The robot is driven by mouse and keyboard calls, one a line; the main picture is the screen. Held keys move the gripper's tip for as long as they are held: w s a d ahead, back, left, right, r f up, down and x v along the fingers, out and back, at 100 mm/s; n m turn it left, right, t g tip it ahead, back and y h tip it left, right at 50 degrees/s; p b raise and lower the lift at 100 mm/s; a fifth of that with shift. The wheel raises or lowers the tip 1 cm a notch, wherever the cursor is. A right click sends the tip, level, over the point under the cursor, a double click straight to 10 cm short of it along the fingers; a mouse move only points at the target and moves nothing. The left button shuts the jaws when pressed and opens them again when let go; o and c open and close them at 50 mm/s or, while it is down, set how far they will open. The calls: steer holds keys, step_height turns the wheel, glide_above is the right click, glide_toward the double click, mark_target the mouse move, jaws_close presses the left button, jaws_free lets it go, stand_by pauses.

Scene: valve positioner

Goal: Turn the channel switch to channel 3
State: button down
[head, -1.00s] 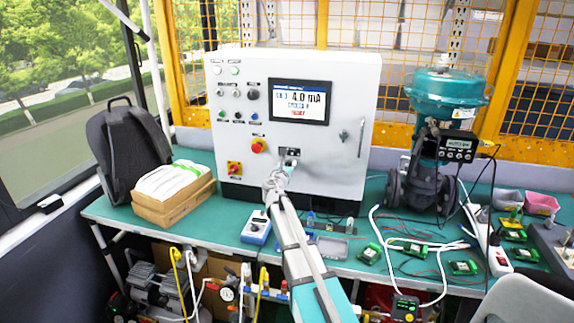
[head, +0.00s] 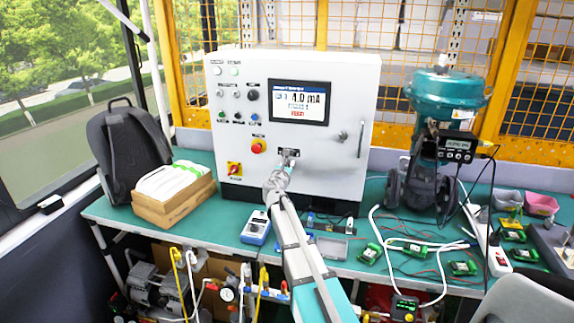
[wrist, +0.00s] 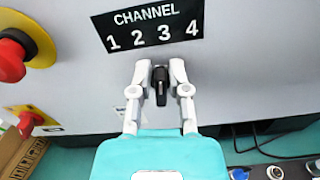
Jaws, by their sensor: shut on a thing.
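The channel switch is a small black knob (wrist: 159,84) on the grey panel, below a black label reading CHANNEL 1 2 3 4 (wrist: 153,25). In the wrist view the knob's long side runs roughly up and down the picture, below the 2 and 3; which number it points to cannot be told. My gripper (wrist: 160,80) is shut on the knob, one finger on each side. In the head view my gripper (head: 283,163) is at the front of the white control box (head: 335,175), just below the label, and hides the knob.
The box carries a lit screen (head: 300,103) reading 4.0 mA, a red emergency button (head: 258,146) left of my gripper, and a red-yellow rotary switch (head: 234,169). A teal valve (head: 445,95) stands on the green bench.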

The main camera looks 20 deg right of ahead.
steer(key=shift+s+d+f+m, duration=0.1)
steer(key=shift+m, duration=0.7)
steer(key=c, duration=0.7)
jaws_free()
steer(key=shift+f, duration=0.15)
steer(key=v, duration=1.1)
steer(key=shift+s+a, duration=0.3)
